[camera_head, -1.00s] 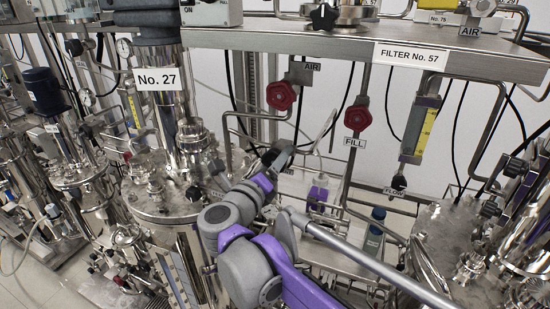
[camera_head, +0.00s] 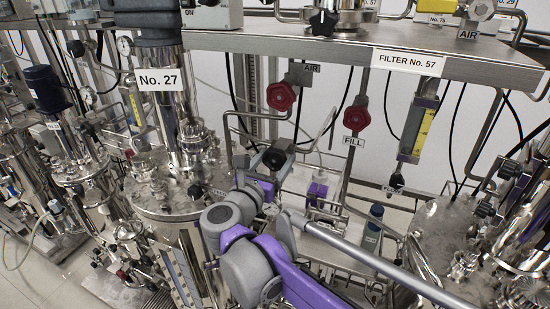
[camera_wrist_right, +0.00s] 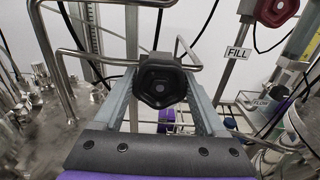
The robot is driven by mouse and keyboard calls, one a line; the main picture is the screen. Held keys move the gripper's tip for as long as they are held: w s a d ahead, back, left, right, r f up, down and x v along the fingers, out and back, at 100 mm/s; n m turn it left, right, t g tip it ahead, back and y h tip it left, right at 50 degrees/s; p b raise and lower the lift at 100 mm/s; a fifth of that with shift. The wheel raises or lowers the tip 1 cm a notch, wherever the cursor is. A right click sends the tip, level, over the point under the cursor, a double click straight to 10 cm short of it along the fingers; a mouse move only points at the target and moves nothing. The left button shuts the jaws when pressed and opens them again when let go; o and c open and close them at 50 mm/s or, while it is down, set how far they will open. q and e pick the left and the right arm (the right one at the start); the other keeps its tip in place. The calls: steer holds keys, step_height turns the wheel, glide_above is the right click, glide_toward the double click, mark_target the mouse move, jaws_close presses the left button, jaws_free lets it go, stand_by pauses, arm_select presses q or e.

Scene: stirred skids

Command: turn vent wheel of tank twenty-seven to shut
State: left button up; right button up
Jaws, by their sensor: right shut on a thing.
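Tank twenty-seven (camera_head: 175,200) is a shiny steel vessel at left centre of the head view, with its "No. 27" label (camera_head: 160,79) on the column above the lid. A black lobed hand wheel (camera_wrist_right: 161,82) sits between the two fingers of my right gripper (camera_wrist_right: 160,95) in the right wrist view. The gripper is shut on this wheel. In the head view the wheel (camera_head: 273,158) and my right gripper (camera_head: 270,165) show just right of the tank's column. No label for the wheel is readable. My left gripper is not in view.
Red wheels marked AIR (camera_head: 281,96) and FILL (camera_head: 357,117) hang close above and to the right. A bent steel pipe (camera_wrist_right: 60,60) runs beside the held wheel. The filter shelf (camera_head: 300,42) crosses above. Another steel vessel (camera_head: 440,220) stands at right.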

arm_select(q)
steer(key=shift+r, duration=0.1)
arm_select(e)
steer(key=shift+m, duration=0.4)
steer(key=o, duration=1.3)
steer(key=shift+s, duration=0.1)
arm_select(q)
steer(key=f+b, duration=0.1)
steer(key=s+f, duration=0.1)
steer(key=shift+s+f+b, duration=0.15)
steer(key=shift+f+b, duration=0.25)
arm_select(e)
steer(key=v, duration=1)
steer(key=shift+s+a, duration=0.2)
steer(key=shift+s, duration=0.1)
